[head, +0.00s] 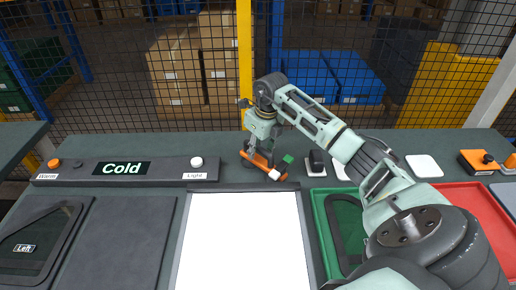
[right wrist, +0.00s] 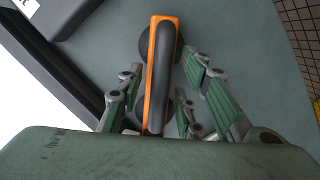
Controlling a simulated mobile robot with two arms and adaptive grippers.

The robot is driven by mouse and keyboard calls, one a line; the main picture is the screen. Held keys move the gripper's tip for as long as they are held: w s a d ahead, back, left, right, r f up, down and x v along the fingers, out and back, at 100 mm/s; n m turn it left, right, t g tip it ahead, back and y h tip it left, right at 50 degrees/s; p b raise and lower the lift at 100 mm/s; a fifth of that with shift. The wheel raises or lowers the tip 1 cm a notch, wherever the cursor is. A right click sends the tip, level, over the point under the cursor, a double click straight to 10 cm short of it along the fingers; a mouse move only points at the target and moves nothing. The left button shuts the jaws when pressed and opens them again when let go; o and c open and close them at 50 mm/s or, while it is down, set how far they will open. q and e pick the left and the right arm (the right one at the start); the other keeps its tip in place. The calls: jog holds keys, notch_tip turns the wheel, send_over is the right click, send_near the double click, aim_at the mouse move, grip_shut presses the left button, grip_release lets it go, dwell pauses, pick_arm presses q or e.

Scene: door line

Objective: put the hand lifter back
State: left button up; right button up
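The hand lifter (head: 279,176), an orange bar with a dark handle, lies on the grey-green bench just behind the lit white panel. In the right wrist view the hand lifter (right wrist: 160,75) runs lengthwise between my fingers, with dark round pads under it. My right gripper (head: 265,160) is low over it, pointing down. In the right wrist view the right gripper (right wrist: 168,98) is open, one pair of fingers on each side of the lifter, with gaps showing. The gripper hides part of the lifter in the head view. My left gripper is out of view.
The lit white panel (head: 243,240) fills the front middle. A console (head: 65,174) with a "Cold" display stands left of the lifter. A green tray (head: 322,225) and a red tray (head: 478,212) lie right, partly behind my arm. A mesh fence (head: 120,90) stands behind the bench.

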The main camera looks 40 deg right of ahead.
jog(key=shift+r, duration=0.1)
notch_tip(320, 180, up, 12)
jog(key=s+b, duration=0.1)
jog(key=s, duration=0.1)
jog(key=shift+s, duration=0.2)
jog(key=shift+d, duration=0.1)
jog(key=shift+c, duration=0.5)
dwell(1.9)
